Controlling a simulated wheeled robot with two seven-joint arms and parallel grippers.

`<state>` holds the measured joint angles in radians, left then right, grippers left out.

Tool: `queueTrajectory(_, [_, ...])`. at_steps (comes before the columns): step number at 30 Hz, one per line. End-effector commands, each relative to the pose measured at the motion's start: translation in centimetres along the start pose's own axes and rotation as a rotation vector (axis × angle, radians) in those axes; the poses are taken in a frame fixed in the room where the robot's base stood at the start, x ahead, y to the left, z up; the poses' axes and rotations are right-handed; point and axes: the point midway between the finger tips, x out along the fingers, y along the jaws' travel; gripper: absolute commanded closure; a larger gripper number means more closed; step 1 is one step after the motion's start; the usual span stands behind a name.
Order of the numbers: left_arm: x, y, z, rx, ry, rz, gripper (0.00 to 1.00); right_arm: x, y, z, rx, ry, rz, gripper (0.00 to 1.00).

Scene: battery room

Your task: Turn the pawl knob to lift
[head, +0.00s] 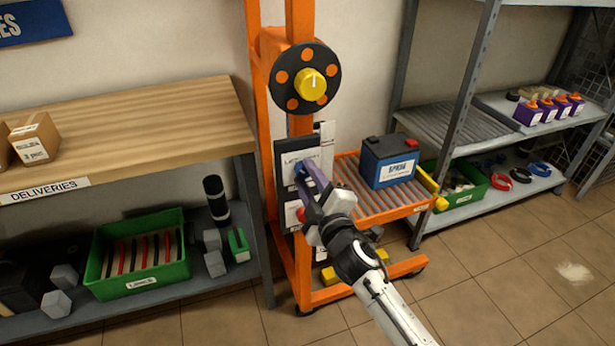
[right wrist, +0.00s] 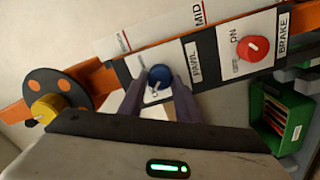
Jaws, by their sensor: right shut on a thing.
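The blue pawl knob (right wrist: 160,75) sits on a white plate beside the PAWL label (right wrist: 193,62) on the orange lift's dark panel. Its white pointer aims down and slightly left in the right wrist view. My right gripper (right wrist: 160,90) is shut on the knob, one finger on each side. In the head view the right gripper (head: 306,177) reaches the panel (head: 283,157) from the lower right and mostly hides the knob. The plate's position marks are partly covered by the fingers. My left gripper is not in view.
A red brake knob (right wrist: 253,48) is on the same panel, near an ON mark. A yellow crank knob (head: 311,84) on a black disc is above. A blue battery (head: 390,161) rests on the lift's roller tray (head: 361,193).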

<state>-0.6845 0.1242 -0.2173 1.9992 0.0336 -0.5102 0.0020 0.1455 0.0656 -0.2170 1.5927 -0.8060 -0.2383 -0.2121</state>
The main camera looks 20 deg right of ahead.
Motion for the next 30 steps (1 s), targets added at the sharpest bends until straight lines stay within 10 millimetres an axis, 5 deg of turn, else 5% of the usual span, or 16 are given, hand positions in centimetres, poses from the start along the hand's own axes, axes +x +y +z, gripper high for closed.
queueTrajectory(18, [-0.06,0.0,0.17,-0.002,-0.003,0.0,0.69,-0.01,-0.07,0.0,-0.042,0.0,-0.001,0.92])
queueTrajectory(19, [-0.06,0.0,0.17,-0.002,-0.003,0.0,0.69,-0.01,-0.07,0.01,-0.042,0.0,-0.001,0.65])
queueTrajectory(21, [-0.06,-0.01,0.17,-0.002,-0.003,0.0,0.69,-0.01,-0.06,0.01,-0.041,0.0,-0.001,0.53])
queueTrajectory(30, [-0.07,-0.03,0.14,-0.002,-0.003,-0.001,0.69,-0.07,-0.05,0.01,-0.039,0.0,-0.001,0.51])
